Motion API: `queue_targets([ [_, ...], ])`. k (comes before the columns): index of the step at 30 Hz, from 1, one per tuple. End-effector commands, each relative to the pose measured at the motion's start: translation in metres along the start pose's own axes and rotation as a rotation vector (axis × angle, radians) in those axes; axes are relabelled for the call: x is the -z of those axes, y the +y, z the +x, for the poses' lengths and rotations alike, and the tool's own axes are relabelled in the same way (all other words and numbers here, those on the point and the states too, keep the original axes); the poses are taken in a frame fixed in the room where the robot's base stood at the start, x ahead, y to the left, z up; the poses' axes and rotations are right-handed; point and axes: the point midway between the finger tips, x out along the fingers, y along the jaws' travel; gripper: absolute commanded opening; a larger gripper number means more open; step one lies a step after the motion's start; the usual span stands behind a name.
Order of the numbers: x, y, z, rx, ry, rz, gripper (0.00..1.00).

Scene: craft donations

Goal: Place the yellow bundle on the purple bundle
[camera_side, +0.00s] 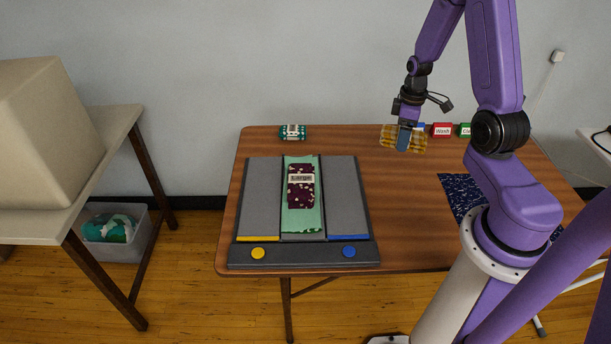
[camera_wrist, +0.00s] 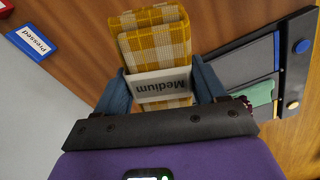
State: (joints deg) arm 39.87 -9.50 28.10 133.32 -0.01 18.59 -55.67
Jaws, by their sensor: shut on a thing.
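The yellow bundle (camera_side: 390,137) is a yellow and white checked folded cloth with a white "Medium" band, seen large in the wrist view (camera_wrist: 155,45). My gripper (camera_side: 403,140) is shut on it, with blue fingers (camera_wrist: 162,85) on both sides of the band. It hangs above the back right part of the table; how high is hard to tell. The purple bundle (camera_side: 301,193), dark purple with light spots and a "Large" band, lies on a green cloth (camera_side: 302,223) on the middle panel of the grey board. My gripper is apart from it, to the right and farther back.
The grey board (camera_side: 262,200) has yellow and blue buttons along its front. A green and white bundle (camera_side: 292,132) lies at the back left. A dark blue patterned cloth (camera_side: 456,190) lies at the right. Red (camera_side: 441,129) and green (camera_side: 464,130) label signs stand at the back edge.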

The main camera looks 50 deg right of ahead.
Motion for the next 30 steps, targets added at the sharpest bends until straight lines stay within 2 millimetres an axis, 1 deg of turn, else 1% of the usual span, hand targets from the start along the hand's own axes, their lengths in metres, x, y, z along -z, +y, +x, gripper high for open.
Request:
queue_targets([
  [1, 0.01, -0.008, -0.004, -0.002, 0.001, 0.043, 0.38],
  [6, 0.037, -0.034, -0.013, -0.001, 0.001, 0.231, 0.38],
  [15, 0.076, -0.086, -0.028, -0.001, 0.002, 0.562, 0.38],
  [24, 0.105, -0.142, -0.042, 0.0, 0.001, 0.892, 0.38],
  [30, 0.116, -0.175, -0.05, 0.0, 0.001, 1.086, 0.38],
])
